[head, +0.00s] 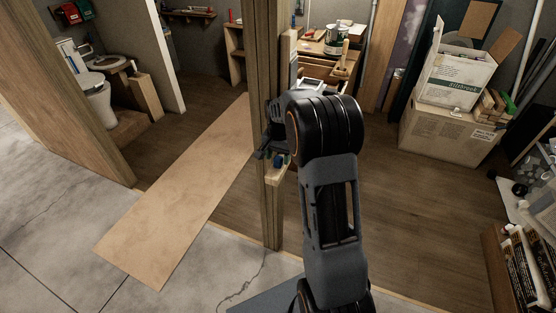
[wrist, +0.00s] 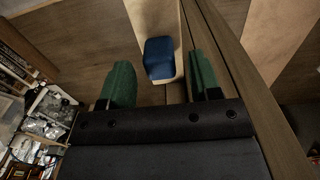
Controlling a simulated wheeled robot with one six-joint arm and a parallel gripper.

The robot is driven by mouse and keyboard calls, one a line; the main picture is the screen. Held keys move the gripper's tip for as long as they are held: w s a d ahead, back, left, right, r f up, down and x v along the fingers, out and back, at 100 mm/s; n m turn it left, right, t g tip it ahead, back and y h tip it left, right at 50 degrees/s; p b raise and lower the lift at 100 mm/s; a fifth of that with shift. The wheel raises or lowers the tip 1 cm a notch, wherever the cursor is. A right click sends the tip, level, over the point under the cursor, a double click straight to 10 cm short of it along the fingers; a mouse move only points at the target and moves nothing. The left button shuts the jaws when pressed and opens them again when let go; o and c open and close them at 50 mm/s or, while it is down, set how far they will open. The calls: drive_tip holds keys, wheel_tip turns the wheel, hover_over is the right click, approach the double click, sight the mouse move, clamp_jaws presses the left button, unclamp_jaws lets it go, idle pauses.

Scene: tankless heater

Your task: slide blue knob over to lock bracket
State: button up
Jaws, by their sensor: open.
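The blue knob (wrist: 159,58) sits on a pale wooden piece (wrist: 152,18) beside a wooden post (head: 268,80). In the head view the knob (head: 279,161) is small and partly hidden by my arm. My gripper (wrist: 161,82) is open, with one green fingertip on each side of the knob in the wrist view. A gap shows between each fingertip and the knob. In the head view my gripper (head: 270,155) is at the post, largely hidden by my wrist. I cannot make out a lock bracket clearly in either view.
The post stands close beside my gripper. A plywood sheet (head: 175,205) lies on the floor at left. Cardboard boxes (head: 435,135) stand at right and a cluttered workbench (head: 325,65) is behind. The wood floor (head: 410,210) right of my arm is clear.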

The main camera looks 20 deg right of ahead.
drive_tip(key=shift+f, duration=1.1)
clamp_jaws()
